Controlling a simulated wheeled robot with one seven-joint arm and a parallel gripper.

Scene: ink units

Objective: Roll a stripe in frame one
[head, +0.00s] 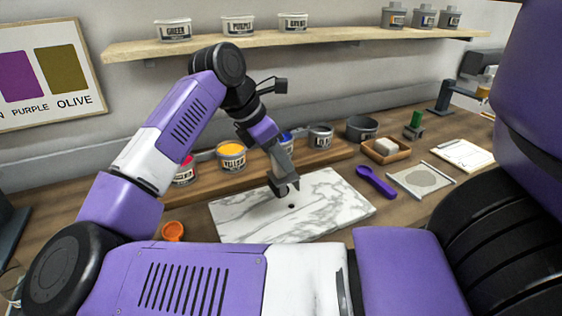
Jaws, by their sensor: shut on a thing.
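My gripper (284,187) is low over the white marble slab (335,200) in the head view. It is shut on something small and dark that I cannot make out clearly. A small black spot (291,207) lies on the slab just below the gripper tip. A light frame with a grey rounded middle (421,180) lies on the table to the right of the slab; I cannot tell whether this is frame one. No roller is clearly visible.
Open tins of red (184,170) and yellow (231,156) ink stand on a wooden riser behind the slab. A purple scoop (375,181) lies right of the slab, an orange one (173,231) to its left. A wooden tray (386,150) holds a pale block.

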